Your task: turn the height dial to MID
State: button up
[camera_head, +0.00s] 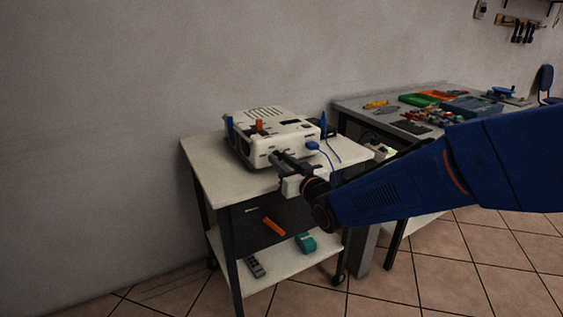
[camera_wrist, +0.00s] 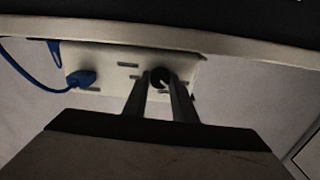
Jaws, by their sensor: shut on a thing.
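A white projector-like device (camera_head: 268,131) sits on top of a small cart (camera_head: 215,170). My gripper (camera_head: 277,157) reaches its front face from the right. In the wrist view, a dark round dial (camera_wrist: 158,77) with a light pointer mark shows on the device's white panel (camera_wrist: 106,66). My gripper's two fingers (camera_wrist: 160,88) are shut on the dial, one on each side. The dial's printed labels are too small to read, so its setting cannot be told. In the head view the dial is hidden behind my gripper.
A blue plug (camera_head: 312,145) with a blue cable is in the device, close beside my gripper; it also shows in the wrist view (camera_wrist: 86,78). The cart's lower shelf holds a teal object (camera_head: 306,242). A cluttered workbench (camera_head: 352,104) stands to the right.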

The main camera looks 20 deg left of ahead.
jog(key=m, duration=0.3)
jog(key=shift+f+m, duration=0.3)
jog(key=shift+f, duration=0.05)
jog(key=shift+f+m, duration=0.1)
jog(key=shift+m, duration=1.8)
jog(key=shift+o, duration=0.3)
jog(key=shift+d, duration=0.15)
jog(key=o, duration=1)
jog(key=shift+w, duration=0.15)
